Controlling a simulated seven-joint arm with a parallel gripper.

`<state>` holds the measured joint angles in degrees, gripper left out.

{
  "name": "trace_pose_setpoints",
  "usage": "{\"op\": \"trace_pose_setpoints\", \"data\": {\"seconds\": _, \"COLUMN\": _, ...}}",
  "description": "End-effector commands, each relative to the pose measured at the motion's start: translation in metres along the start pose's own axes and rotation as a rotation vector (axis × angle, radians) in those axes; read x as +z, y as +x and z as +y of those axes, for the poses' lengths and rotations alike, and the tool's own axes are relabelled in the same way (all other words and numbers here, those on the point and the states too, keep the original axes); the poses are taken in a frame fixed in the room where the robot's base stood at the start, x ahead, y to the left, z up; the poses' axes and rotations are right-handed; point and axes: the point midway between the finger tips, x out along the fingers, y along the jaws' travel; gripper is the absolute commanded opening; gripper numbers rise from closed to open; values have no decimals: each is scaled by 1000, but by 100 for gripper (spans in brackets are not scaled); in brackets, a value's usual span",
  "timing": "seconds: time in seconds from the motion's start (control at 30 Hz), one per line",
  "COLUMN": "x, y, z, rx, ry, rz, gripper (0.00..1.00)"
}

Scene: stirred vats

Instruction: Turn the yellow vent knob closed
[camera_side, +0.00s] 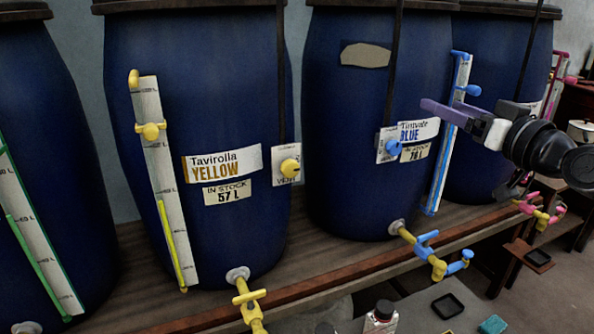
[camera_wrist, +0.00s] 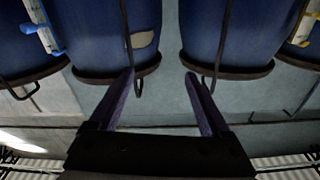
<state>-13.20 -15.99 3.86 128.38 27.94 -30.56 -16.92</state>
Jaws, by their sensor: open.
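The yellow vent knob (camera_side: 290,168) sits on a small white vent plate (camera_side: 283,153) at the right side of the vat labelled Tavirolla YELLOW (camera_side: 222,168). A dark pipe runs up from the plate. The lettering around the knob is too small to read its setting. My gripper (camera_side: 430,110) is well to the right of the knob, in front of the blue vat's right side. Its purple fingers are apart and empty in the wrist view (camera_wrist: 160,73). The knob does not show in the wrist view.
The Timvate BLUE vat (camera_side: 335,130) has a blue vent knob (camera_side: 393,147) and a blue level gauge (camera_side: 447,135) near my gripper. Yellow (camera_side: 248,300) and blue (camera_side: 437,255) taps jut out below. A bottle (camera_side: 381,317) stands at the front.

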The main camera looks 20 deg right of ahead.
Motion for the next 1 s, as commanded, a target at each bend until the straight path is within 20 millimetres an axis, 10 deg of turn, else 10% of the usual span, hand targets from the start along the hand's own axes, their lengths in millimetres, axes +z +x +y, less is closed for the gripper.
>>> {"op": "trace_pose_setpoints", "data": {"seconds": 0.3, "x": 78, "y": 78, "z": -70, "rx": 107, "ry": -35, "rz": 126, "gripper": 81}}
{"op": "trace_pose_setpoints", "data": {"seconds": 0.6, "x": 198, "y": 82, "z": -149, "rx": 21, "ry": -129, "rz": -7, "gripper": 81}}
{"op": "trace_pose_setpoints", "data": {"seconds": 1.0, "x": 211, "y": 112, "z": -162, "rx": -6, "ry": -138, "rz": -23, "gripper": 81}}
